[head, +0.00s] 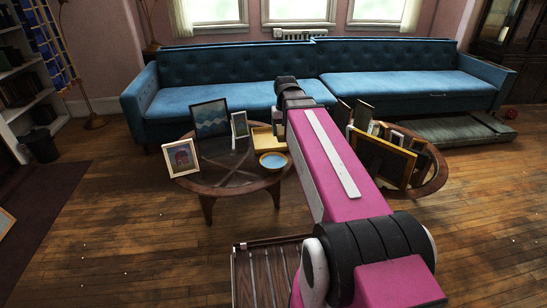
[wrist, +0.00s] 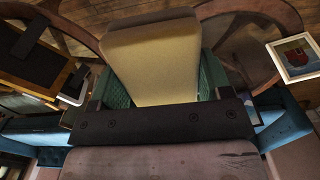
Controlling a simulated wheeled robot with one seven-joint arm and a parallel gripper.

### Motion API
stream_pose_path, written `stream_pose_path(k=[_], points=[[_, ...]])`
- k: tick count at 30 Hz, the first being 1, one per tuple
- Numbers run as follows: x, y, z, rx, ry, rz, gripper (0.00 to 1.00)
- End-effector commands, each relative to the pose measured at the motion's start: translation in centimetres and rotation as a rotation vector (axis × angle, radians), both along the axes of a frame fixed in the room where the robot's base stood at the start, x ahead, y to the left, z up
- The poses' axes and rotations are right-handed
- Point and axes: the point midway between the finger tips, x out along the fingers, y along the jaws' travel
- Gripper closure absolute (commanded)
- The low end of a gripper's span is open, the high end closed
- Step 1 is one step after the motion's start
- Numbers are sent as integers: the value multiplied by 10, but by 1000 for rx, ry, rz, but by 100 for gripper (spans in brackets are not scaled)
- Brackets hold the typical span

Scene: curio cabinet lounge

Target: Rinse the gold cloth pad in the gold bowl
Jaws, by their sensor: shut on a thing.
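My gripper (wrist: 160,85) is shut on the gold cloth pad (wrist: 152,58), a pale gold slab with rounded corners that fills the middle of the wrist view. The pad sits between the two green fingers. In the head view my arm hides the gripper and the pad. The gold bowl (head: 273,167) stands on the left round table, near its right front edge, with a light blue inside. I do not see the bowl in the wrist view, and the pad is not seen touching it.
The left glass-topped table (head: 222,189) also holds a yellow tray (head: 265,147), a dark-framed picture (head: 210,118) and a light-framed picture (head: 181,158). More frames crowd the right table (head: 430,186). A blue sofa (head: 225,97) stands behind.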

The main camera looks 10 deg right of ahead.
Motion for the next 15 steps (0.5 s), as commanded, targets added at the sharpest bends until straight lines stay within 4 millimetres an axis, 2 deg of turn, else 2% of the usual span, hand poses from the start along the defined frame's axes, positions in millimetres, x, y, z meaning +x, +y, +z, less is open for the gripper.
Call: stream_pose_path(k=[15], points=[[0,0,31,0,-1,0,72]])
